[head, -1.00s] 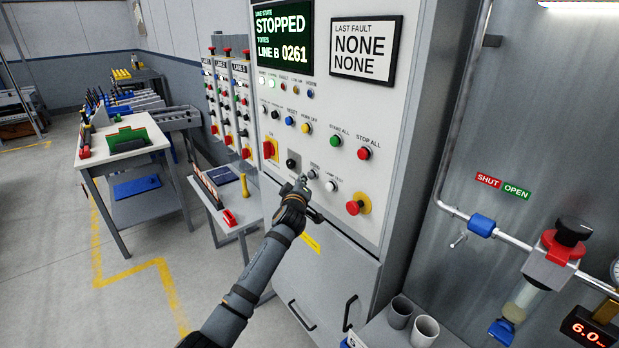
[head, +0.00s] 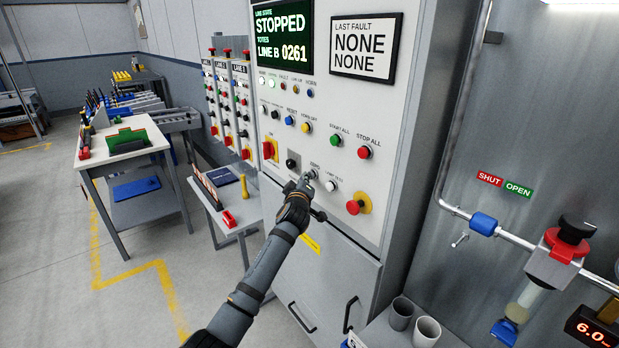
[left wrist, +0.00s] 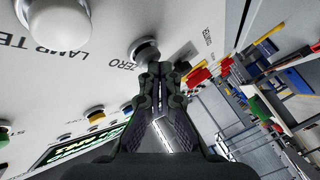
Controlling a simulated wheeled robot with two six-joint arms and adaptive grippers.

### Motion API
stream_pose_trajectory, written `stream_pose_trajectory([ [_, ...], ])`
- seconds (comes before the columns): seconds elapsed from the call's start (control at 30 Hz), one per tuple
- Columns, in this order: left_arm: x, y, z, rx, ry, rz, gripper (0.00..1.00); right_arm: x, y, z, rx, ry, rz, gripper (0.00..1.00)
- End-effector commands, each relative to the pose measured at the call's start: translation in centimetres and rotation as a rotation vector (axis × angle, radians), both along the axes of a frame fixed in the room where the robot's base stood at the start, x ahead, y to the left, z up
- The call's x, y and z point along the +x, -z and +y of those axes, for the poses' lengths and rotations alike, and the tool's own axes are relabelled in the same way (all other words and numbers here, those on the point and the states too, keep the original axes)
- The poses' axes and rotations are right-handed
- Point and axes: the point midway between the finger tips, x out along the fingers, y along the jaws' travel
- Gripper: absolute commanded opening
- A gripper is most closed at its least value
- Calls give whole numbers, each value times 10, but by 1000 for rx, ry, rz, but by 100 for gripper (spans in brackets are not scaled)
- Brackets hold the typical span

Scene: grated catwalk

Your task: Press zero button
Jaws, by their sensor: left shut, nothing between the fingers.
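The zero button (head: 312,174) is a small grey round button low on the control panel (head: 376,190), just left of the white lamp test button (head: 331,186). In the left wrist view the zero button (left wrist: 146,49) stands beside its ZERO label, just beyond the fingertips. My left gripper (head: 306,181) is shut and empty, its tips at the lower left of the button and partly over it. In the left wrist view the closed fingers (left wrist: 158,70) overlap the button's lower edge. I cannot tell whether they touch it. My right gripper is not in view.
A red emergency stop (head: 354,207) on a yellow base sits to the right. A black selector (head: 291,163) and a red-and-yellow switch (head: 269,149) are to the left. The screen (head: 282,38) reads STOPPED. Grey cups (head: 426,330) stand at lower right.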

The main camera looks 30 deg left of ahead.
Motion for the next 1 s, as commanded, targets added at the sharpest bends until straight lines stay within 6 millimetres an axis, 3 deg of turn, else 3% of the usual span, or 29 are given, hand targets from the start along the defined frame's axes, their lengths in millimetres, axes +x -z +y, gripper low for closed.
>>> stream_pose_trajectory([
  [1.0,11,0,-5,0,1,1,0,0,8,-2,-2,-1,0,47],
])
